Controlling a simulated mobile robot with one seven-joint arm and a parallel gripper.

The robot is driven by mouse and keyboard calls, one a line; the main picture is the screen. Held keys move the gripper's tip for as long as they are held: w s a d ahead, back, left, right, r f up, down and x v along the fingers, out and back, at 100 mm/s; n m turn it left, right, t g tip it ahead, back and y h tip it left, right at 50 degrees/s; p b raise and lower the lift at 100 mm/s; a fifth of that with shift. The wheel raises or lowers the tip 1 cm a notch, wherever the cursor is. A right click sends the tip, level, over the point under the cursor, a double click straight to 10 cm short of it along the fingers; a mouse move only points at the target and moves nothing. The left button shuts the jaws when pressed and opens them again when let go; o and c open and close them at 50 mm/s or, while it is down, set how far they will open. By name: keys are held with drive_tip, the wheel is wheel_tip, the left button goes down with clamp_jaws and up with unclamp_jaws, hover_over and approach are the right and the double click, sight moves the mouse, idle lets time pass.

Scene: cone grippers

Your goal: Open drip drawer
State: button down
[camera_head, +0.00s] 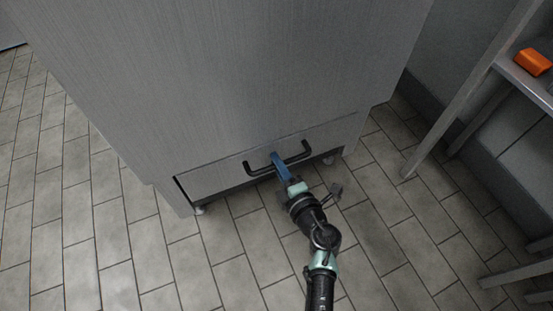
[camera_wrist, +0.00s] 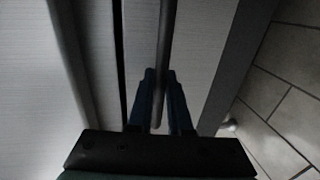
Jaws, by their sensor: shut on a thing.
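The drip drawer (camera_head: 215,177) is a wide, low grey front at the foot of a large grey cabinet (camera_head: 220,80). It has a black bar handle (camera_head: 304,151). A dark gap shows at its left end; I cannot tell whether it stands out slightly or sits closed. My gripper (camera_head: 277,158), with blue fingers, is at the middle of the handle. In the wrist view the fingers (camera_wrist: 160,75) lie either side of the dark handle bar (camera_wrist: 167,30), shut on it. The drawer front (camera_wrist: 198,50) and a dark seam show behind.
The tiled floor (camera_head: 120,215) is clear in front of the cabinet and to its left. Small feet (camera_head: 199,210) hold the cabinet off the floor. A metal table or shelf (camera_head: 525,85) with an orange object (camera_head: 533,62) stands at the right, with its leg near the cabinet.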

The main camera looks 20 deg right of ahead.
drive_tip(key=f+p+v, duration=0.2)
drive_tip(key=v, duration=0.9)
drive_tip(key=s+a+f+p+v, duration=0.1)
drive_tip(key=f+p+v, duration=0.2)
drive_tip(key=v, duration=0.9)
drive_tip(key=shift+s+d+r+p, duration=0.15)
drive_tip(key=shift+s+d+p, duration=0.15)
drive_tip(key=shift+d, duration=0.2)
drive_tip(key=c, duration=0.8)
unclamp_jaws()
drive_tip(key=shift+c, duration=0.2)
drive_tip(key=p+v, duration=0.3)
drive_tip(key=v, duration=1)
drive_tip(key=shift+p, duration=0.4)
